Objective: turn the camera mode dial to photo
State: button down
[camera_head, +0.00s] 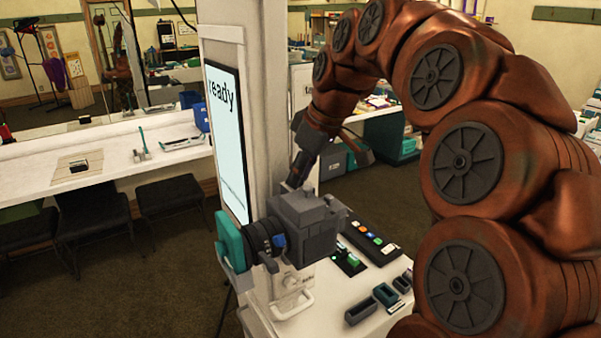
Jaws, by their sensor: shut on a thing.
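The camera (308,228) is a dark grey box on a white stand at the near end of the white counter. Its black lens and teal hood (232,242) point left. My gripper (294,184) comes down from above and behind, with its narrow dark fingertips at the top of the camera body. It is shut at the camera's top, where the mode dial would be. The dial is hidden or too small to make out, so its setting cannot be read.
A screen reading "ready" (228,140) stands on a white pillar just behind the camera. A black button panel (370,240) and small dark trays (386,294) lie on the counter to the right. A long white table (110,150) with stools is at left.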

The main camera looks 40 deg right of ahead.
jog(key=shift+f, duration=0.1)
jog(key=m+h+b, duration=0.1)
jog(key=m+b, duration=0.3)
jog(key=b, duration=0.1)
jog(key=shift+a+f+m+h, duration=0.1)
jog(key=shift+f+m+h, duration=0.05)
jog(key=shift+m+h, duration=0.25)
jog(key=m+h+b, duration=0.1)
jog(key=m+b, duration=0.1)
jog(key=shift+m, duration=0.3)
jog(key=shift+w+a+r+m+g+h+b, duration=0.15)
jog(key=shift+m+h+b, duration=0.3)
jog(key=shift+m, duration=0.55)
jog(key=shift+s+a+r+m+g+h+b, duration=0.1)
jog(key=shift+m+g+h+b, duration=0.3)
jog(key=shift+m, duration=0.9)
jog(key=c, duration=1.2)
grip_release()
jog(key=shift+r, duration=0.1)
